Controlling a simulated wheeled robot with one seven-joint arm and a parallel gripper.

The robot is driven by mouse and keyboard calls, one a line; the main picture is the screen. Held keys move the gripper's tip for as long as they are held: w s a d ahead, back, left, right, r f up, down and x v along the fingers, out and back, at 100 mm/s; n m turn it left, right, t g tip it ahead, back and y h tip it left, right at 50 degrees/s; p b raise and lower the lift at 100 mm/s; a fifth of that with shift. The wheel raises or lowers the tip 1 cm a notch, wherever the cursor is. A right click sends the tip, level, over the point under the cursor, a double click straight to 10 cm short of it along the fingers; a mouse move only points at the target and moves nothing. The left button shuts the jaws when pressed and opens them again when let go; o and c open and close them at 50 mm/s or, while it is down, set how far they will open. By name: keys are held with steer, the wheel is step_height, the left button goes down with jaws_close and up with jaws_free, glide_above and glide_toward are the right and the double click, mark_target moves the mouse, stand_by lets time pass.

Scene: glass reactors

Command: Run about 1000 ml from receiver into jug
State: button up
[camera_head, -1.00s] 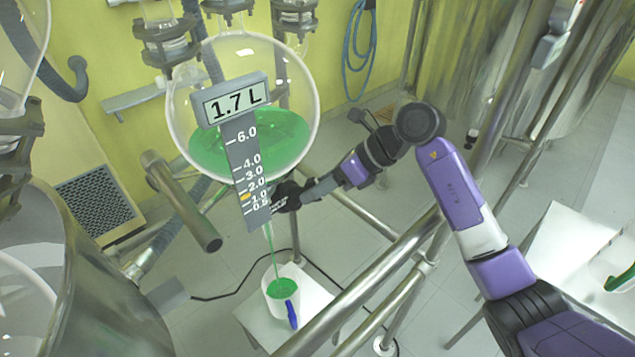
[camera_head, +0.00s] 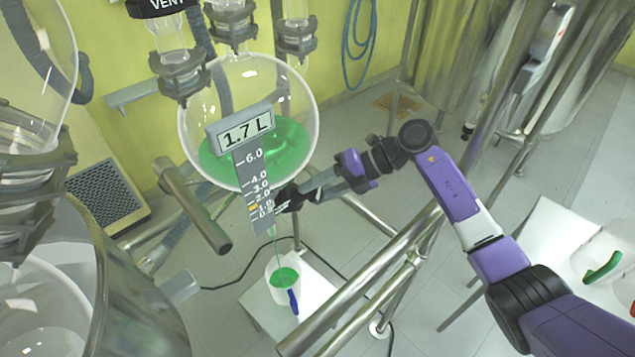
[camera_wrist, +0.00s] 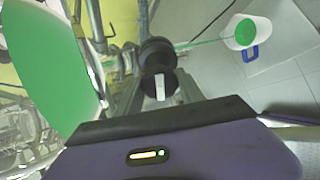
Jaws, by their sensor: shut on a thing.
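The receiver (camera_head: 296,108) is a round glass vessel holding green liquid; its display (camera_head: 245,131) reads 1.7 L, above a scale with a yellow mark near 1.0. It also shows in the wrist view as a large green shape (camera_wrist: 45,70). A thin green stream runs down into the white jug (camera_head: 272,290), which has a blue handle and green liquid inside. The jug also shows in the wrist view (camera_wrist: 232,42). My gripper (camera_head: 287,198) is at the receiver's bottom outlet, shut on the dark valve handle (camera_wrist: 157,85). The scale plate partly hides the valve in the head view.
The jug stands on a small white stand (camera_head: 318,288) on the floor. Steel frame rails (camera_head: 375,270) run between my arm and the jug. A second white table (camera_head: 545,245) at the right bears a vessel with a green handle (camera_head: 603,267). A steel vessel fills the lower left.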

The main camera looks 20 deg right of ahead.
steer(key=m+p, duration=0.2)
steer(key=m, duration=0.1)
steer(key=shift+d+r+y, duration=0.1)
steer(key=shift+r+y, duration=0.05)
steer(key=shift+y, duration=0.15)
steer(key=shift+m+t+p, duration=0.3)
steer(key=shift+m+p, duration=0.45)
steer(key=shift+m, duration=0.05)
steer(key=shift+f, duration=0.2)
steer(key=o, duration=1.4)
